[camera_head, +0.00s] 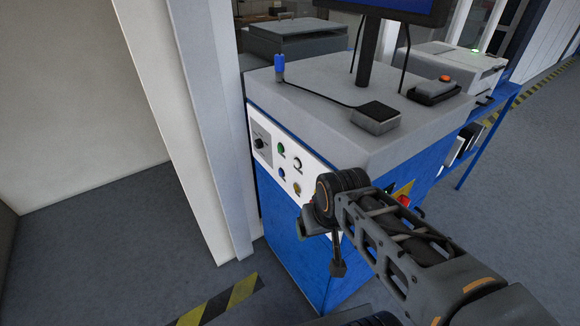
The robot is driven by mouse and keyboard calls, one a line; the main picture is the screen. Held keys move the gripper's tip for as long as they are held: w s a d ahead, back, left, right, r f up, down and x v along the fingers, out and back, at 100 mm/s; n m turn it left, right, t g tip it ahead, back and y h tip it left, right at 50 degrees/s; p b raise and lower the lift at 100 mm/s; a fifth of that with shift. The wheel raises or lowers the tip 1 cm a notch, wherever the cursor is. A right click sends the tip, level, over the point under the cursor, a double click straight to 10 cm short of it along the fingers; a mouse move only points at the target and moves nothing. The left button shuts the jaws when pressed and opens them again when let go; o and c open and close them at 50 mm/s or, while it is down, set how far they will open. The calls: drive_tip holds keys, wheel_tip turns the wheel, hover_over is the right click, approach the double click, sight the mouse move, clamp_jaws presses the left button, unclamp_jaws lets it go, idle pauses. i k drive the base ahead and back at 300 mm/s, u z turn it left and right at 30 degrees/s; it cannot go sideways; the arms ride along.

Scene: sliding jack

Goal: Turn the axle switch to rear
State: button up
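A white control panel (290,170) is on the blue front of a cabinet. At its left end is a grey plate with a black rotary knob (260,143), probably the axle switch. Its labels and the direction it points are too small to read. My gripper (318,235) is at the end of my arm, in front of the cabinet, below and right of the knob and apart from it. The wrist hides most of the gripper and the right part of the panel. I cannot tell if its fingers are open or shut.
Green, blue and yellow buttons and another dark knob (297,162) sit right of the switch. A red emergency stop (403,200) is further right. A pale post (205,130) stands close left of the cabinet. Floor at left is free.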

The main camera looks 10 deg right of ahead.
sight(259, 144)
drive_tip(key=u, duration=0.2)
drive_tip(key=k, duration=0.45)
drive_tip(key=u, duration=1.5)
drive_tip(key=i, duration=0.85)
drive_tip(key=z, duration=0.8)
drive_tip(key=i, duration=0.6)
drive_tip(key=z, duration=0.55)
